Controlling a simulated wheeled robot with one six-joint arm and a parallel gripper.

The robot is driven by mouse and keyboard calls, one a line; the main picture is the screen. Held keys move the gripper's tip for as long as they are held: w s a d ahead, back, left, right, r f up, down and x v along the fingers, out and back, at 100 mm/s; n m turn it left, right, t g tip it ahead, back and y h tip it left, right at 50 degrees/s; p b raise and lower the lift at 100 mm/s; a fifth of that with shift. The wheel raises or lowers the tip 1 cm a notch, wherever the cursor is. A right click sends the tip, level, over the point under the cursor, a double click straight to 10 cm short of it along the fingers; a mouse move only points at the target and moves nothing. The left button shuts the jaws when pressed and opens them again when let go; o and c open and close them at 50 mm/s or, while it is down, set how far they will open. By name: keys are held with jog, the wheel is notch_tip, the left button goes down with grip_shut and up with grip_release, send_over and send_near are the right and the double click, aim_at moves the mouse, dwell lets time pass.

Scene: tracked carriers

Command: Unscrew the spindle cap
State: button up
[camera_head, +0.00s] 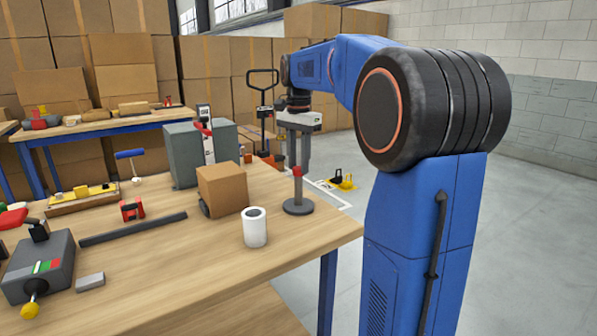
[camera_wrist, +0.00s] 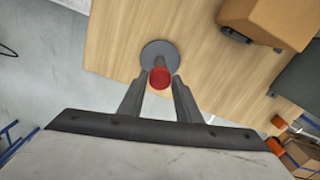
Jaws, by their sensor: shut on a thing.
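The spindle is a grey post (camera_head: 298,189) on a round grey base (camera_head: 298,207), upright near the table's right corner. Its red cap (camera_head: 297,171) is at the top of the post. In the wrist view the red cap (camera_wrist: 160,79) shows from above, with the base (camera_wrist: 152,52) behind it. My gripper (camera_head: 299,168) comes down from above, its fingers on either side of the cap and shut on it. In the wrist view, the fingertips (camera_wrist: 157,82) flank the cap. The cap's thread is hidden.
A cardboard box (camera_head: 222,189) and a white cylinder (camera_head: 255,228) stand left of the spindle. A grey machine (camera_head: 183,155) with a red lever is behind the box. A dark bar (camera_head: 133,229) lies further left. The table's right edge is close to the spindle.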

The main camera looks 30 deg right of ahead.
jog(key=n, duration=0.7)
dwell(0.3)
jog(key=n, duration=0.7)
jog(key=shift+n, duration=1.4)
jog(key=n, duration=0.9)
jog(key=shift+n, duration=0.3)
